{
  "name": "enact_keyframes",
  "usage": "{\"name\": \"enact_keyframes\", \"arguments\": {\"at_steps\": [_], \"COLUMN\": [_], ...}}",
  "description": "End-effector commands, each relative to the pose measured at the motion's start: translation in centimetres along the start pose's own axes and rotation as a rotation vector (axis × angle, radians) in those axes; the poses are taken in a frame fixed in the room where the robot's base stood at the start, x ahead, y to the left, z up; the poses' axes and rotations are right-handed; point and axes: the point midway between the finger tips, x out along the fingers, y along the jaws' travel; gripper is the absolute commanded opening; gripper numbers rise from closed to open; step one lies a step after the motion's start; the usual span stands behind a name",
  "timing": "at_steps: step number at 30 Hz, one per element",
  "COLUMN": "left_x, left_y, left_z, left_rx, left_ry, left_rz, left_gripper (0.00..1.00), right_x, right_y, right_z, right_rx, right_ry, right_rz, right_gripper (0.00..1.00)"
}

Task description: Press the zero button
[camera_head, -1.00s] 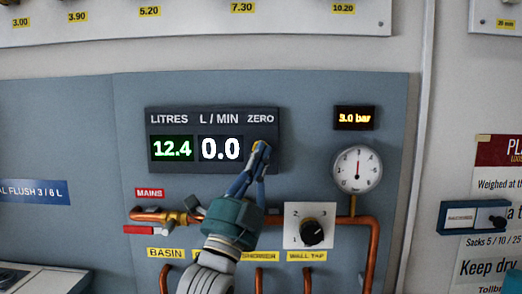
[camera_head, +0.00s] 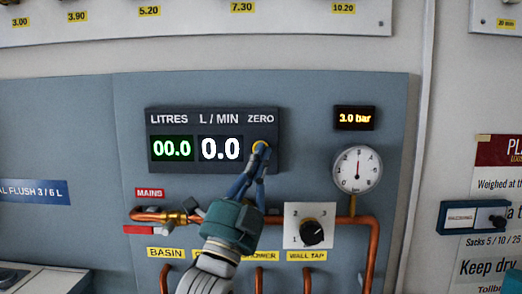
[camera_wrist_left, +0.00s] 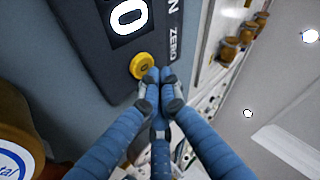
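The zero button (camera_head: 260,146) is a round yellow button under the word ZERO on the dark meter panel (camera_head: 210,112). The litres display (camera_head: 172,148) reads 00.0 and the L/min display (camera_head: 221,148) reads 0.0. My left gripper (camera_head: 259,152) is shut and empty, its blue fingertips together just below the button. In the left wrist view the fingertips (camera_wrist_left: 160,76) are beside the button's edge; I cannot tell if they touch it. My right gripper is not in view.
Below the panel are copper pipes (camera_head: 374,260), a red-handled mains valve (camera_head: 140,230) and a white dial plate with a black knob (camera_head: 312,232). A round gauge (camera_head: 357,169) and a 3.0 bar display (camera_head: 354,118) are to the right.

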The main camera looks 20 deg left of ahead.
Motion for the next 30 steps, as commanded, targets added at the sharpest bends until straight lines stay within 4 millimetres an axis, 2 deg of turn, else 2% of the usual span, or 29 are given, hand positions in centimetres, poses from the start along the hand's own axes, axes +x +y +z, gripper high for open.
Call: {"name": "enact_keyframes", "arguments": {"at_steps": [18,30], "left_x": [-3.9,-4.1], "left_y": [-2.8,-3.0], "left_z": [-2.8,-3.0], "left_rx": [0.000,0.000], "left_ry": [0.000,0.000], "left_rz": [0.000,0.000], "left_gripper": [0.00,0.00], "right_x": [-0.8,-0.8], "right_y": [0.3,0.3], "right_z": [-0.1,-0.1], "right_rx": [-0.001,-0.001], "right_ry": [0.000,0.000], "right_rz": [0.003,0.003], "right_gripper": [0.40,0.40]}}
